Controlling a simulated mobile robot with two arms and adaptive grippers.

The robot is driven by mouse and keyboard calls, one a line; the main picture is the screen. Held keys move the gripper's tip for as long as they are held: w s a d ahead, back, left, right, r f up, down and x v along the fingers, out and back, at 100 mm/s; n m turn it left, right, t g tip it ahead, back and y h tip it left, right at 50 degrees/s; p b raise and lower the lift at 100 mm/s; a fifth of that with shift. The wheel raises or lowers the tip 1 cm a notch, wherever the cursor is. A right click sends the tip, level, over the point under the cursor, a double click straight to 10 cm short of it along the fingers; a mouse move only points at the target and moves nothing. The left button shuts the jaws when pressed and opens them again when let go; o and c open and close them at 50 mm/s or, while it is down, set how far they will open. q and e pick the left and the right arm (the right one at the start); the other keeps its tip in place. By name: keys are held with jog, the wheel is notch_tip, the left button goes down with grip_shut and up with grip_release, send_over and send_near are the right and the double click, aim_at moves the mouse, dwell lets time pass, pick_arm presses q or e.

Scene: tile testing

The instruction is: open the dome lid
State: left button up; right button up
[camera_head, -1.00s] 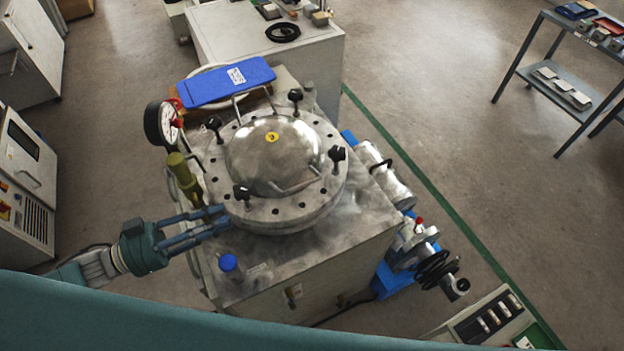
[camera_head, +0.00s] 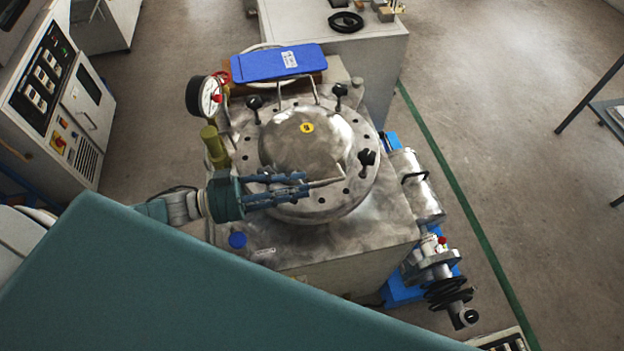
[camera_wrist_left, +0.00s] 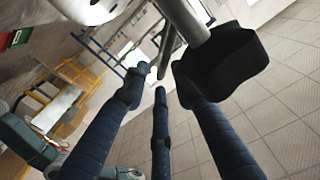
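The dome lid (camera_head: 290,148) is a round steel dome with a yellow sticker, seated flat and closed on the bolted flange ring (camera_head: 312,211) of the vessel. A bent metal handle (camera_head: 328,182) stands at its front. My left gripper (camera_head: 304,184) reaches in from the left, low over the front of the lid, with its fingers at the handle's left end. In the left wrist view, the blue fingers (camera_wrist_left: 158,92) are spread, with a metal bar (camera_wrist_left: 186,20) and a black knob (camera_wrist_left: 222,62) close to the tips. Contact with the handle is unclear. My right gripper is not in view.
Black clamp knobs (camera_head: 367,158) stand around the flange. A valve with a black handwheel (camera_head: 446,291) juts out right. The floor (camera_head: 500,120) at right is open.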

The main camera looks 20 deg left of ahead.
aim_at(312, 184)
pick_arm(q)
jog(key=shift+p+x, duration=0.3)
jog(key=shift+x, duration=1.6)
grip_shut()
